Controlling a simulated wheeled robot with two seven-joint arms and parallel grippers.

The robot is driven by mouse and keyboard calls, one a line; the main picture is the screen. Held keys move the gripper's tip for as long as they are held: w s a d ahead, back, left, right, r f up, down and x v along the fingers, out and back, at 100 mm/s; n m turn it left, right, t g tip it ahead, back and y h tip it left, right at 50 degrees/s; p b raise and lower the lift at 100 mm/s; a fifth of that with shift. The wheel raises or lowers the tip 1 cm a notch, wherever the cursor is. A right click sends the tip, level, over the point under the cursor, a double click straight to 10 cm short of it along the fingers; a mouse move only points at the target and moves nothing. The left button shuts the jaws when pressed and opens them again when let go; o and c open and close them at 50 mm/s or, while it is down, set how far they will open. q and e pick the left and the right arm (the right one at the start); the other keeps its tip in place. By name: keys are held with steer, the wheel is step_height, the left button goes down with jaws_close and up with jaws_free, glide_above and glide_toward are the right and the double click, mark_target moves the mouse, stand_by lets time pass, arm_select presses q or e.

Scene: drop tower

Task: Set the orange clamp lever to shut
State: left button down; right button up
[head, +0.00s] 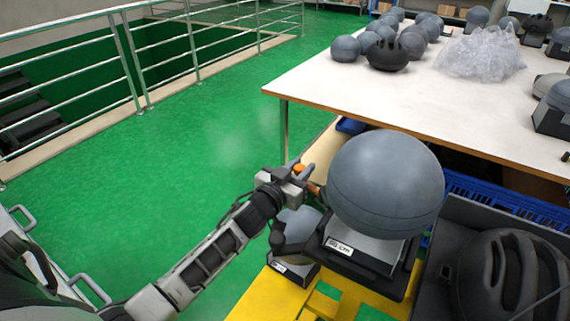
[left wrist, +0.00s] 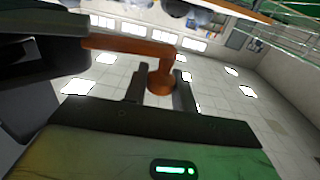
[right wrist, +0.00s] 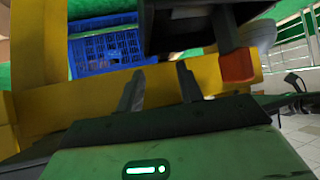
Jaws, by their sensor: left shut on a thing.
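The orange clamp lever (left wrist: 130,45) runs from a dark block at the left of the left wrist view to an upright orange knob. My left gripper (left wrist: 157,82) has one finger on each side of this knob and is shut on it. In the head view, my left gripper (head: 299,173) is at the left side of the large grey sphere's stand, with orange showing between and beside its fingers. The lever is mostly hidden there. My right gripper (right wrist: 158,82) shows only in its own wrist view. Its fingers are apart with nothing between them, close to a yellow beam.
A large grey sphere (head: 386,185) sits on a labelled stand over a yellow base (head: 265,300). A black helmet (head: 510,275) lies in a dark tray at right. Green floor is free at left.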

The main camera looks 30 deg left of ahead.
arm_select(q)
steer(key=shift+s+n+y, duration=0.25)
steer(key=shift+n+y, duration=0.05)
steer(key=shift+y, duration=0.1)
steer(key=c, duration=1.2)
jaws_free()
steer(key=shift+s, duration=0.1)
steer(key=shift+o, duration=0.2)
steer(key=shift+r, duration=0.2)
steer(key=shift+r, duration=0.3)
steer(key=r, duration=0.3)
steer(key=shift+s+d, duration=0.1)
steer(key=shift+s, duration=0.1)
steer(key=s+d+r, duration=0.6)
steer(key=s+r, duration=0.3)
steer(key=s, duration=0.3)
steer(key=shift+p, duration=0.35)
